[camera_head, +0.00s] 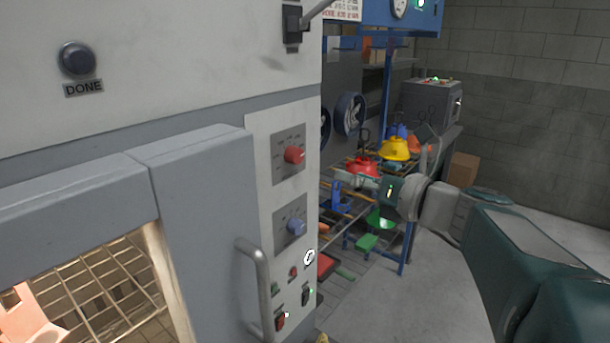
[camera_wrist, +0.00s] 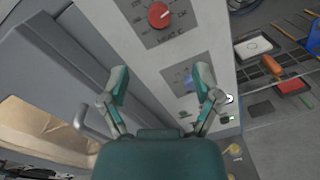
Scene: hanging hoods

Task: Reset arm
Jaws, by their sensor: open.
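My gripper (camera_wrist: 160,93) is open and empty in the wrist view, its two fingers spread in front of the machine's control panel. Between and beyond the fingers is a blue knob (camera_wrist: 190,82), partly beside the right finger. A red knob (camera_wrist: 158,15) is above it. In the head view my arm reaches in from the lower right, and my gripper (camera_head: 345,179) is near the machine's right edge, its fingertips small and hard to make out.
The large grey machine (camera_head: 120,120) fills the left, with a red knob (camera_head: 294,155), a blue knob (camera_head: 296,227) and a handle (camera_head: 258,290). A rack behind my gripper holds a red hood (camera_head: 362,168) and a yellow hood (camera_head: 396,149). Open floor (camera_head: 375,312) lies below the arm.

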